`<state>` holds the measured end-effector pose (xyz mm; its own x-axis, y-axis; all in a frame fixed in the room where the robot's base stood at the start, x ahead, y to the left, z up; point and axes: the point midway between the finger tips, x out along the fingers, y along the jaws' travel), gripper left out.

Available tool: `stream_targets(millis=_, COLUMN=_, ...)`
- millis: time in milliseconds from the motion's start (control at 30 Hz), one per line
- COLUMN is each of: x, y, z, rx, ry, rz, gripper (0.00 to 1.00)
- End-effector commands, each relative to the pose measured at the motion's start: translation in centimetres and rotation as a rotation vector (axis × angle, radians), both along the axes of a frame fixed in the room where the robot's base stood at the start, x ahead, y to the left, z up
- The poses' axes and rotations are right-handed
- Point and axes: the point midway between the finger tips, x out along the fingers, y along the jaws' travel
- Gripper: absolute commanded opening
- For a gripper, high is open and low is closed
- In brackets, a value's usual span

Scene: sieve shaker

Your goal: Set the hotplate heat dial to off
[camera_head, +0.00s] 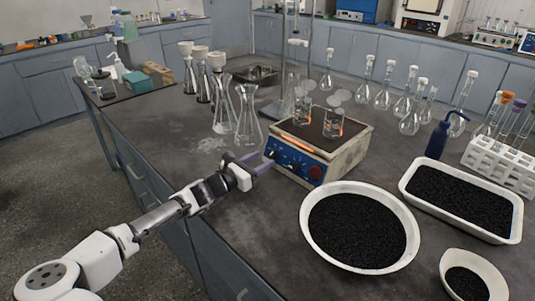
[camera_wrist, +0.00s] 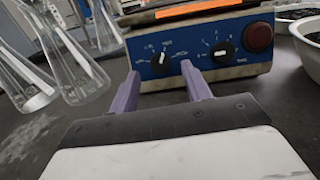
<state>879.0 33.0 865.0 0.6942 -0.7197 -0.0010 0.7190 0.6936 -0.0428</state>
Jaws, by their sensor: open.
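The hotplate (camera_head: 335,150) stands on the dark bench, with a blue front panel (camera_head: 292,160) and glass beakers on its top. In the wrist view the panel carries a left black dial (camera_wrist: 161,64), a right black dial (camera_wrist: 222,52) and a round dark red knob or lamp (camera_wrist: 259,37). The printed labels are too small to read, so I cannot tell which dial is for heat. My gripper (camera_head: 262,164) is open and empty, its purple fingers (camera_wrist: 160,90) pointing at the panel. In the wrist view the left dial appears between the fingertips; contact is not visible.
Conical flasks (camera_head: 248,117) stand just left of the hotplate. A white bowl of black grains (camera_head: 311,238) sits close in front on the right, with a tray (camera_head: 412,170) beyond it. A blue bottle (camera_head: 437,141) stands behind. Bare bench lies left of my gripper.

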Motion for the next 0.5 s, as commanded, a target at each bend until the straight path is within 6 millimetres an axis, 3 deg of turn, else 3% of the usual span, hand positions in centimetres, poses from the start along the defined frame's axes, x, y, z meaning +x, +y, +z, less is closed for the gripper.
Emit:
stream_targets(millis=200, x=1.9, y=-2.0, z=0.0, rx=0.001, ry=0.001, rz=-0.001, gripper=0.48)
stream_targets(millis=500, x=2.3, y=-2.5, z=-0.1, rx=0.000, ry=0.000, rz=0.000, gripper=0.48)
